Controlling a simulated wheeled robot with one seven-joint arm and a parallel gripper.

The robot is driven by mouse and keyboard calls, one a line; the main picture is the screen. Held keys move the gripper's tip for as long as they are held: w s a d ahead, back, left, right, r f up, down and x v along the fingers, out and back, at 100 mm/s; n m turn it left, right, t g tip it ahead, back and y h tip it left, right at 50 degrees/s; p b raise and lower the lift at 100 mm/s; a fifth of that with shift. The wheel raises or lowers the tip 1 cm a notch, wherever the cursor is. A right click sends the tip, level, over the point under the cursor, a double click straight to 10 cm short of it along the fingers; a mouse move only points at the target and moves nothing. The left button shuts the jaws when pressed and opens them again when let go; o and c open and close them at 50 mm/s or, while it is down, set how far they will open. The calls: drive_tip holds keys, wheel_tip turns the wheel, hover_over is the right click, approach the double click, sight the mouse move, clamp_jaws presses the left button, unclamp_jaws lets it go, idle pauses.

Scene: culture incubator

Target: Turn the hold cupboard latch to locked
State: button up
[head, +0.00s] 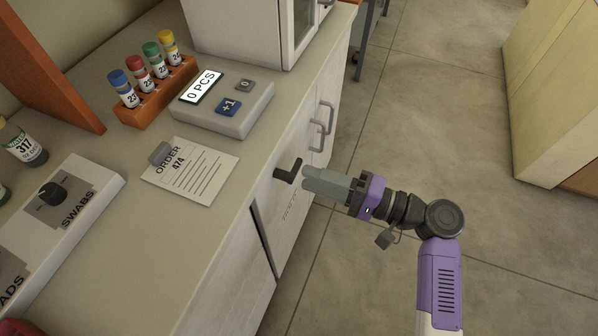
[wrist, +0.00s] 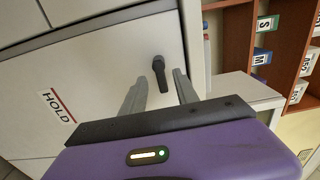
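The hold cupboard latch (head: 288,172) is a small black lever on the white cupboard front (head: 290,215), just under the counter edge. In the wrist view the latch (wrist: 160,74) shows ahead of my fingers, its lever running down the picture from a rounded pivot. A HOLD label (wrist: 58,105) with a red stripe is on the same panel to the left. My gripper (head: 308,180) is just right of the latch in the head view, pointing at the panel. In the wrist view its two grey fingers (wrist: 160,88) are apart, with the latch seen between them. Contact cannot be told.
The counter (head: 120,215) holds an order card (head: 200,185), a counter device (head: 235,115), an orange rack (head: 155,97) of capped vials and a SWABS dispenser (head: 90,185). The floor (head: 430,100) to the right is clear.

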drive_tip(key=shift+v, duration=1.45)
